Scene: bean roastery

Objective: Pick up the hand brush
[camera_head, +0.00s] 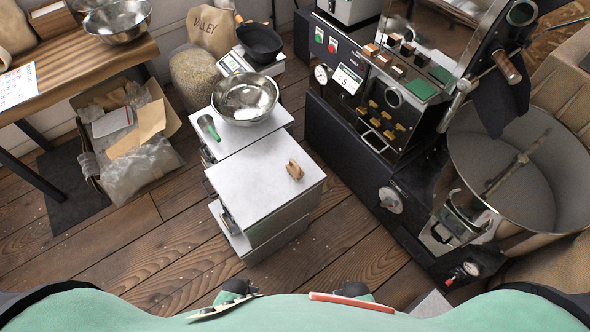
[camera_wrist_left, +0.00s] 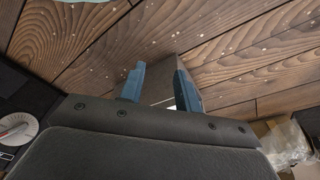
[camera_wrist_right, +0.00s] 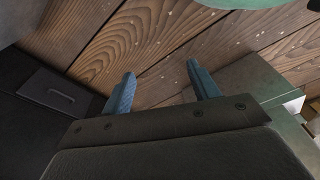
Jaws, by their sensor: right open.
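A small wooden object that looks like the hand brush (camera_head: 295,169) lies on the light top of the low cabinet (camera_head: 262,190), near its right edge. Neither wrist view shows it. My right gripper's blue fingers (camera_wrist_right: 163,88) are apart and empty, over the wooden floor. My left gripper's blue fingers (camera_wrist_left: 160,85) also point over the floor. A flat grey-brown shape shows between them; I cannot tell whether it is held. In the head view the fingers of both grippers are not clearly seen at the bottom edge, far from the brush.
A metal bowl (camera_head: 245,97) and a green-handled tool (camera_head: 209,127) sit at the cabinet's back. The roaster (camera_head: 375,110) stands close on the right, with a large round bin (camera_head: 520,170). A box of packaging (camera_head: 125,130) is at left. Open floor lies in front.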

